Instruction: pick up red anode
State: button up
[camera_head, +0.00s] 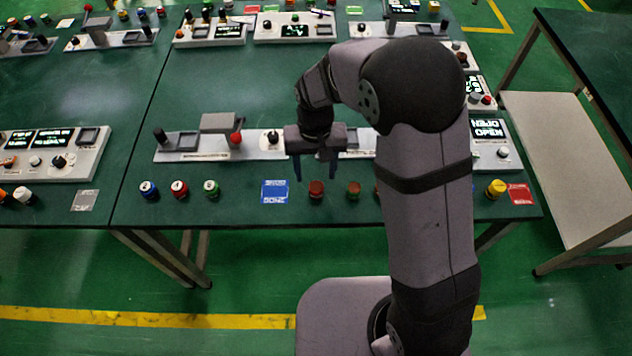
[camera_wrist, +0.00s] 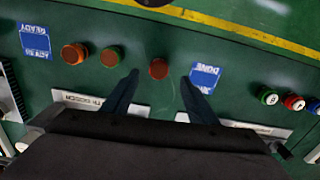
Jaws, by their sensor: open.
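A short red cylinder with a copper-coloured top, which looks like the red anode (camera_head: 316,189), stands upright on the green table in front of the consoles. It also shows in the wrist view (camera_wrist: 158,68), between my fingertips in the picture. My gripper (camera_head: 315,173) is open and empty, fingers pointing down, above and slightly behind the red anode. In the wrist view my gripper (camera_wrist: 159,77) has its two dark blue fingers apart. The height gap to the anode is hard to judge.
A similar green-sided cylinder (camera_head: 354,189) stands to the right, with another (camera_wrist: 75,53) beyond it. A blue card (camera_head: 274,191) lies to the left, then green (camera_head: 212,188), red (camera_head: 179,189) and blue (camera_head: 148,190) capped cylinders. A grey console (camera_head: 185,155) stands behind.

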aim_at(316, 186)
jog(key=shift+w+r+m, duration=0.1)
jog(key=shift+m, duration=1.2)
jog(key=shift+d+f+p, duration=0.1)
jog(key=shift+f+p, duration=0.75)
jog(key=shift+f, duration=0.85)
jog(key=shift+w+f+p, duration=0.15)
jog(key=shift+f+p, duration=0.4)
jog(key=shift+f, duration=1.35)
jog(key=c, duration=1.3)
